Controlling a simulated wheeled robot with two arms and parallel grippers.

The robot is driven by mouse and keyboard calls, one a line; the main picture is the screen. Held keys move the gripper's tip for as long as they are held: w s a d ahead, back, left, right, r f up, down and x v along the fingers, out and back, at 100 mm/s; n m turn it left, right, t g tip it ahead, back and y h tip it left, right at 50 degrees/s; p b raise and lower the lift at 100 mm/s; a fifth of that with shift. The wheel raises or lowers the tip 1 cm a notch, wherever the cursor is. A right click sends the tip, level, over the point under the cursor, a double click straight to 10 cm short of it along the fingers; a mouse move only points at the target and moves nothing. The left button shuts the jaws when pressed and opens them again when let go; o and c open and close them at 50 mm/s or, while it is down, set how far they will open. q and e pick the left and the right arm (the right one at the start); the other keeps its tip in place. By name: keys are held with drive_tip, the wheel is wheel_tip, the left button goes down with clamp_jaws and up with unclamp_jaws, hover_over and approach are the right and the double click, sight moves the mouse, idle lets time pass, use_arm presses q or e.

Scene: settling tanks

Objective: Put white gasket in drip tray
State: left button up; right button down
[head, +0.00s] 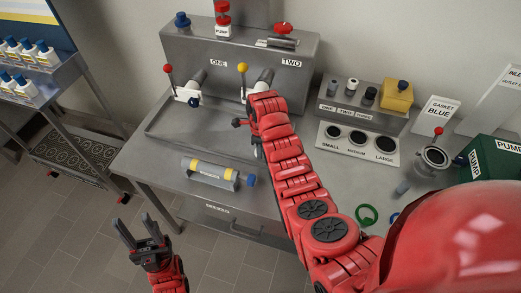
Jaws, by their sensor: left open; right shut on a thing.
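The drip tray (205,151) is the shallow grey metal tray on the bench below the two pipe outlets. My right arm reaches over the bench, and my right gripper (243,123) is at the tray's right part, in front of outlet TWO. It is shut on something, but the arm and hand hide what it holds. I cannot make out a white gasket for certain. A green ring (366,214) and a partly hidden blue ring (393,219) lie on the bench at the right. My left gripper (133,220) is open and empty, low in front of the bench.
A clear cylinder with yellow bands (210,173) lies in front of the tray. The size board (358,143), a yellow block (397,96) and a green pump box (492,157) are at the right. A bottle rack (30,70) stands at the left.

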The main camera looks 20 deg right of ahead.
drive_tip(key=shift+f, duration=0.25)
drive_tip(key=shift+f, duration=0.1)
drive_tip(key=shift+f, duration=0.15)
drive_tip(key=c, duration=1.2)
unclamp_jaws()
